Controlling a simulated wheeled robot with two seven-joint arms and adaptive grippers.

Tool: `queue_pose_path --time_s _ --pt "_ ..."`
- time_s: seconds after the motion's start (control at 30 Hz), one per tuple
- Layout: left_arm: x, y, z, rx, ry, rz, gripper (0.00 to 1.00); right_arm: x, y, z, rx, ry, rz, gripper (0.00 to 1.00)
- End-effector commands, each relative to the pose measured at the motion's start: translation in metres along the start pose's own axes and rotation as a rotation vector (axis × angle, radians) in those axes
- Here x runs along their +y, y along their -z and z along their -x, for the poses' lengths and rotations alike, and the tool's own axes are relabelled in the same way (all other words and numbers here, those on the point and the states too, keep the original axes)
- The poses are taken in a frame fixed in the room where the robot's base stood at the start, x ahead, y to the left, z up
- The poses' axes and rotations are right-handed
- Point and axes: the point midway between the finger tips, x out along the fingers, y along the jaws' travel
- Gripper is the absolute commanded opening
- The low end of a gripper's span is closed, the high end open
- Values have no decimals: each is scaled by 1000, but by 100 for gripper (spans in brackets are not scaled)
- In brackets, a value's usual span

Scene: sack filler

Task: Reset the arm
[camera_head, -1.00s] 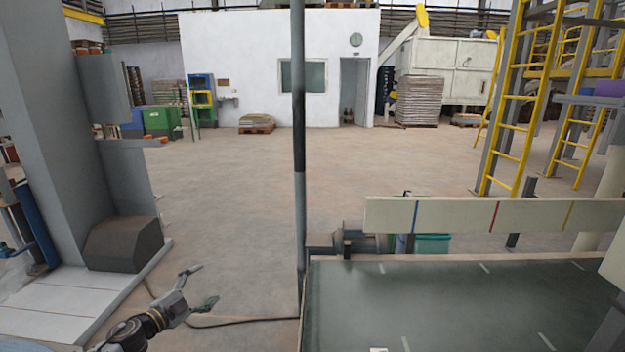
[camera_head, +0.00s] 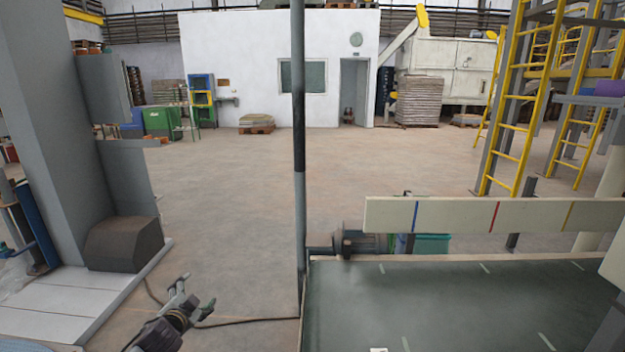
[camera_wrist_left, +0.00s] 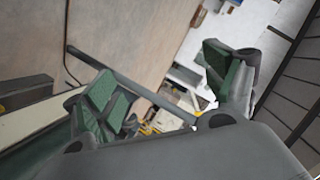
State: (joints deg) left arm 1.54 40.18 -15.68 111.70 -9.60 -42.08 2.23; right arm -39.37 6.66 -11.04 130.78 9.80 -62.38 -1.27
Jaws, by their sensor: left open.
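My left gripper (camera_head: 197,293) is at the lower left of the head view, above the floor between the grey machine base and the conveyor. Its two fingers are spread apart and nothing shows between them. In the left wrist view the green-padded fingers of my left gripper (camera_wrist_left: 165,95) also stand wide apart, with the hall tilted behind them. My right gripper is in neither view.
A dark green conveyor belt (camera_head: 450,310) with a cream side board (camera_head: 480,214) fills the lower right. A thin grey post (camera_head: 298,150) rises at its left end. A grey column (camera_head: 65,120) stands at left. Open floor (camera_head: 220,190) lies beyond.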

Motion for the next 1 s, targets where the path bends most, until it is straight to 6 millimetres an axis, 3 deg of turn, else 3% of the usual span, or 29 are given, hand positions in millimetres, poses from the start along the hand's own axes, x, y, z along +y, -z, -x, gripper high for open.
queue_pose_path --time_s 0.17,0.3,0.5,0.77,1.0 --pt "50 -9 27 -115 -121 92 85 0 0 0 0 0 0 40" --pt "101 -12 60 -197 -253 198 85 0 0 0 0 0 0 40" --pt "163 -2 108 -244 -417 352 85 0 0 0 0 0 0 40" --pt "215 7 157 -259 -539 516 85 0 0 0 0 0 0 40" --pt "257 -8 194 -332 -602 626 85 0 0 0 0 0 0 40"
